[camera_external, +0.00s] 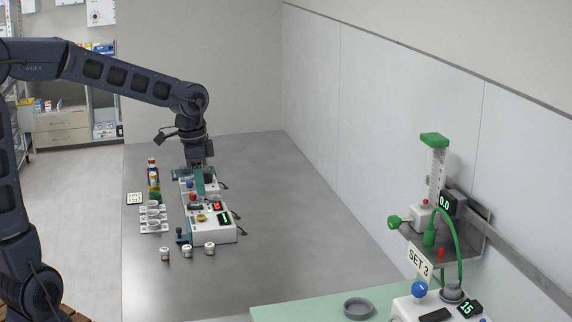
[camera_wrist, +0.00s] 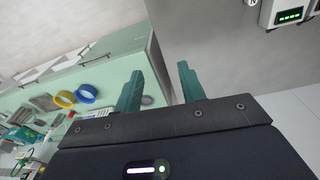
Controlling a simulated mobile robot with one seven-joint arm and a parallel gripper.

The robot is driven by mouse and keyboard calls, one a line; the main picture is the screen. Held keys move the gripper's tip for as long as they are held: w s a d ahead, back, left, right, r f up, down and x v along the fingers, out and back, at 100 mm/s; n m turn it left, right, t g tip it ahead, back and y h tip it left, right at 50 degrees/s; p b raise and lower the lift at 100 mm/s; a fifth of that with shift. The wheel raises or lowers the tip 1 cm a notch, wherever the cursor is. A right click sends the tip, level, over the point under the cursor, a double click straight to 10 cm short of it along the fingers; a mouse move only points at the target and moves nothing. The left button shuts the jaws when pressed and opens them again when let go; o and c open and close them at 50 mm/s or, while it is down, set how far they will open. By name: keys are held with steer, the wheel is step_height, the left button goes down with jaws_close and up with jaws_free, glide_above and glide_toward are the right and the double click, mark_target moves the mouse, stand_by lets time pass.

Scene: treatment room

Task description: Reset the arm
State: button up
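My arm (camera_external: 130,78) reaches from the left over the grey bench, bent downward at the wrist. My gripper (camera_external: 197,172) hangs over the row of white devices on the bench and covers part of the rear one. In the wrist view my gripper (camera_wrist: 160,70) shows two teal fingers apart, with nothing between them. Whether the fingers touch a device cannot be told.
A white device (camera_external: 211,232) with red and green displays stands on the bench (camera_external: 290,235), with small jars (camera_external: 187,251) in front. Dishes (camera_external: 153,217) lie left. A pump stand (camera_external: 436,185) is at right. Tape rolls (camera_wrist: 85,93) show in the wrist view.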

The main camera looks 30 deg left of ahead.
steer(key=s+a+r+n+t+y, duration=0.1)
steer(key=s+a+n+t, duration=0.3)
steer(key=s+a+n, duration=0.5)
steer(key=shift+s+a+n, duration=0.4)
steer(key=shift+s+a, duration=4.45)
steer(key=shift+a, duration=1.1)
